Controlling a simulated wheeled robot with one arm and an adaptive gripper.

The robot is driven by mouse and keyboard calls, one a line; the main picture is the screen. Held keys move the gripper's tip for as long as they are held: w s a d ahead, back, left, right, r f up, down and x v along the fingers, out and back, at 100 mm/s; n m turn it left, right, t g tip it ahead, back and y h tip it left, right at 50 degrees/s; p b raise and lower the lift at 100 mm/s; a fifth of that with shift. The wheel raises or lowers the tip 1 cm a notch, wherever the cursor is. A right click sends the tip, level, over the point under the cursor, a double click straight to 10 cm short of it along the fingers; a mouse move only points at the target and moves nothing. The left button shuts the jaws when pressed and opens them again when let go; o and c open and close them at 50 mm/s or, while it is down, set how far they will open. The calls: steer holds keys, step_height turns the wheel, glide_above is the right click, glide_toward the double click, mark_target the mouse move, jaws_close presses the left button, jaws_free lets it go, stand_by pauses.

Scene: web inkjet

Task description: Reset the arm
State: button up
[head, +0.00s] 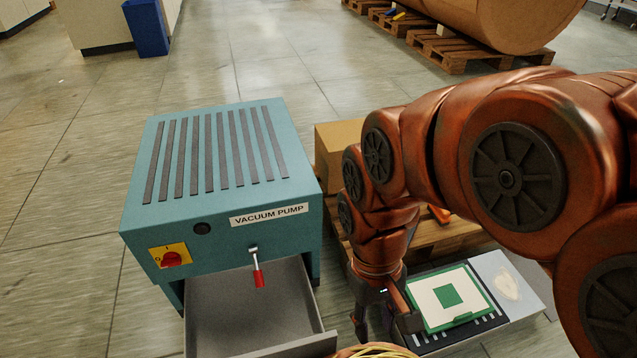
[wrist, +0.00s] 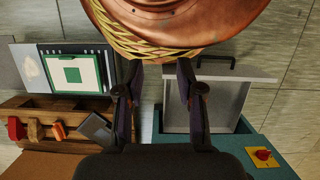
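My gripper (head: 387,328) points down at the bottom centre of the head view, between the pulled-out drawer and the board with the green-framed sheet. In the wrist view my gripper (wrist: 160,68) has its two dark fingers well apart, with nothing held between them. The orange arm reaches in from the right of the head view, bent downward.
The teal vacuum pump (head: 215,175) stands left, its grey drawer (head: 245,300) open beside my gripper. The green-framed sheet (head: 470,297) lies to the right. A wooden pallet (head: 430,238) and cardboard box (head: 335,145) are behind the arm. Floor left of the pump is clear.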

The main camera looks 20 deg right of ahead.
step_height(320, 180, up, 43)
steer(key=t+p, duration=0.1)
steer(key=p, duration=3.8)
steer(key=shift+s+f+p, duration=0.2)
steer(key=shift+s+p, duration=0.05)
steer(key=shift+p, duration=0.15)
steer(key=shift+d, duration=0.2)
